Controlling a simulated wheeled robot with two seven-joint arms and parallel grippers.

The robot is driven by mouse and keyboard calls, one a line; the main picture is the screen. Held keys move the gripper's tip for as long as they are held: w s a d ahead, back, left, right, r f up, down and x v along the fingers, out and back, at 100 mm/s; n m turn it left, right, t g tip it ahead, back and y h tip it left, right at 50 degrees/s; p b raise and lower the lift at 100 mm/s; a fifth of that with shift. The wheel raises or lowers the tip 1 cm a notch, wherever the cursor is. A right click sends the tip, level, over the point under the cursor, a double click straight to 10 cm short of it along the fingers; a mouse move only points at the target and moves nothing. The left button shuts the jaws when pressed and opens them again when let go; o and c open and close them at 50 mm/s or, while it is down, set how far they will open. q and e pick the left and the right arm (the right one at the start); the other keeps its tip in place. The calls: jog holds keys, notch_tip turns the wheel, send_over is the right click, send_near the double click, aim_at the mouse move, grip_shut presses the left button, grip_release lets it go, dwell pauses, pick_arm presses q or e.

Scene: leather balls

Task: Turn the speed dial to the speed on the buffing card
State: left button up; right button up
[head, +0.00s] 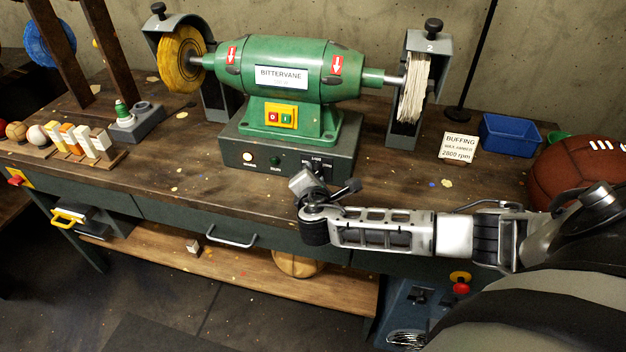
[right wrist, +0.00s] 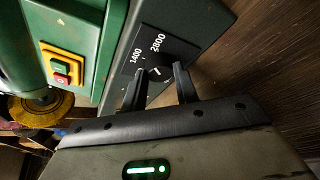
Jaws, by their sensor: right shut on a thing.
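The green buffing machine (head: 290,68) stands on a dark grey base (head: 235,157) on the workbench. The speed dial (right wrist: 158,74) is on the base's black panel, with 1400 and 2800 printed beside it in the right wrist view. A white mark shows on the dial; I cannot tell exactly which number it points at. My right gripper (head: 318,172) is at the panel; in the right wrist view its two fingers (right wrist: 161,86) are closed around the dial. In the head view the gripper hides the dial. The white buffing card (head: 458,148) reads 2800 rpm. My left gripper is not in view.
A yellow wheel (head: 181,58) and a white wheel (head: 413,88) flank the motor. A red and green switch (head: 286,116) is on its front. A blue bin (head: 511,135) and a brown leather ball (head: 580,172) are at right.

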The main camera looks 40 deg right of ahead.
jog(key=shift+s+f+m+t+b, duration=0.1)
jog(key=shift+f+m+t+b, duration=0.25)
jog(key=shift+m+b, duration=0.3)
jog(key=shift+m+t+y+b, duration=0.35)
jog(key=shift+m+b, duration=0.3)
jog(key=shift+b, duration=0.25)
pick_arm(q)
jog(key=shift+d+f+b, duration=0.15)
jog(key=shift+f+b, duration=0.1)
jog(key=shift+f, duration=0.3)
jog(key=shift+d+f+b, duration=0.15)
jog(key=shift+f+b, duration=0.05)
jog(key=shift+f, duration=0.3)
pick_arm(e)
jog(key=shift+r+m+t, duration=0.1)
jog(key=shift+m+t, duration=0.2)
jog(key=shift+m, duration=0.1)
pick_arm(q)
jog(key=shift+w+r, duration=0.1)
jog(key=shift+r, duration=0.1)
pick_arm(e)
jog(key=o, duration=1)
jog(key=shift+r, duration=0.1)
jog(key=shift+c, duration=0.2)
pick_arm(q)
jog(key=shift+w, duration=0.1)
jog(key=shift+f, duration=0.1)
